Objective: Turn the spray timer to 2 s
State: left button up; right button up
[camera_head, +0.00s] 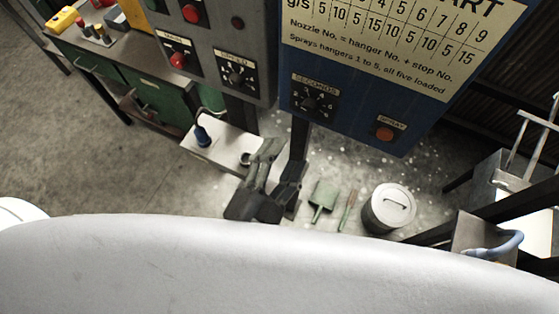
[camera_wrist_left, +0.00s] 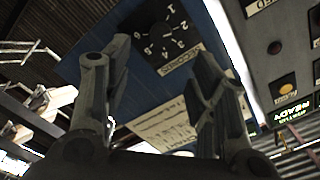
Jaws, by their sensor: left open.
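The spray timer is a dark round dial (camera_head: 313,103) marked SECONDS, low on the left of the blue panel (camera_head: 350,112). In the left wrist view the dial (camera_wrist_left: 160,37) shows with its numbers around it, beyond and between my fingertips. I cannot tell which number its pointer marks. My left gripper (camera_head: 283,160) is below the panel in the head view, apart from the dial. In the wrist view its two fingers (camera_wrist_left: 160,75) are spread wide with nothing between them. My right gripper is not in view.
An orange SPRAY button (camera_head: 384,133) is right of the dial. A grey panel with a SPEED dial (camera_head: 238,76) and red buttons stands close on the left.

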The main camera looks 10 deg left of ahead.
pick_arm(q)
jog(key=shift+s+a, duration=0.2)
jog(key=shift+s, duration=0.25)
dwell(0.4)
jog(key=s+a+f+n+g+y+b, duration=0.1)
jog(key=s+f+n+g, duration=0.2)
jog(key=f, duration=1.6)
jog(key=s+f+n+g+y, duration=0.15)
jog(key=s+f+g, duration=0.3)
jog(key=f, duration=1.45)
jog(key=s+a+f+n+g+y, duration=0.1)
jog(key=s+a+f+n+g, duration=0.2)
jog(key=s+a+f, duration=0.4)
jog(key=s+a+f+n+g+y+b, duration=0.1)
jog(key=s+a+f+g, duration=0.4)
jog(key=a+f, duration=0.7)
notch_tip(320, 180, down, 3)
jog(key=s+n+y, duration=0.1)
jog(key=s+n, duration=0.1)
jog(key=shift+s+r+g, duration=0.2)
jog(key=shift+s+g, duration=0.15)
